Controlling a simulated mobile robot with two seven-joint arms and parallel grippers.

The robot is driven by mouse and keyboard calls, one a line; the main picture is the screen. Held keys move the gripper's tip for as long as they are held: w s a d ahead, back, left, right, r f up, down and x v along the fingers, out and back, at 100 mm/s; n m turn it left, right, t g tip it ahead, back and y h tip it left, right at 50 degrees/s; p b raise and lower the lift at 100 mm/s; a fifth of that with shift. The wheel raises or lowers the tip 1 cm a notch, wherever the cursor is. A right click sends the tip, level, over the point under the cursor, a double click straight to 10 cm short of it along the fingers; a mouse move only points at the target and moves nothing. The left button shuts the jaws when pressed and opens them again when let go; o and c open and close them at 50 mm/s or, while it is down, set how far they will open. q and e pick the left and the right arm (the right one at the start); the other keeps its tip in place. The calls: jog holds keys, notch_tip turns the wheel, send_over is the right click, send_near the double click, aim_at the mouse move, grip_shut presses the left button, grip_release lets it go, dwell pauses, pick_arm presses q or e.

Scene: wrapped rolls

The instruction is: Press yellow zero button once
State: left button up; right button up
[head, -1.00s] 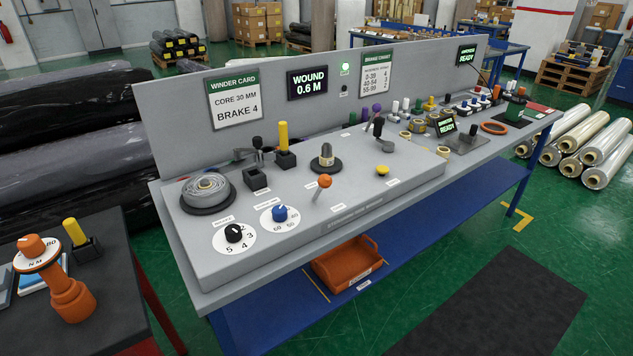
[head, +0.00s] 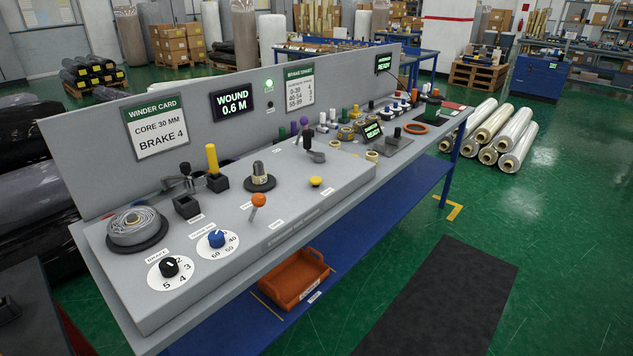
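The yellow button (head: 316,182) is a small round cap on the right part of the grey sloped panel (head: 200,280), right of the orange-knobbed lever (head: 258,200). Nothing touches or covers it. The display (head: 233,101) on the backboard reads "WOUND 0.6 M", and a green light (head: 269,84) glows beside it. The winder card (head: 156,127) reads "CORE 30 MM, BRAKE 4". Neither of my grippers shows in the head view.
A black dial (head: 169,267), a blue dial (head: 217,239) and a grey roll (head: 136,226) sit on the panel's left part. An orange bin (head: 295,280) stands on the blue lower shelf. Wrapped rolls (head: 503,135) lie on the floor; a dark mat (head: 440,295) lies before the bench.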

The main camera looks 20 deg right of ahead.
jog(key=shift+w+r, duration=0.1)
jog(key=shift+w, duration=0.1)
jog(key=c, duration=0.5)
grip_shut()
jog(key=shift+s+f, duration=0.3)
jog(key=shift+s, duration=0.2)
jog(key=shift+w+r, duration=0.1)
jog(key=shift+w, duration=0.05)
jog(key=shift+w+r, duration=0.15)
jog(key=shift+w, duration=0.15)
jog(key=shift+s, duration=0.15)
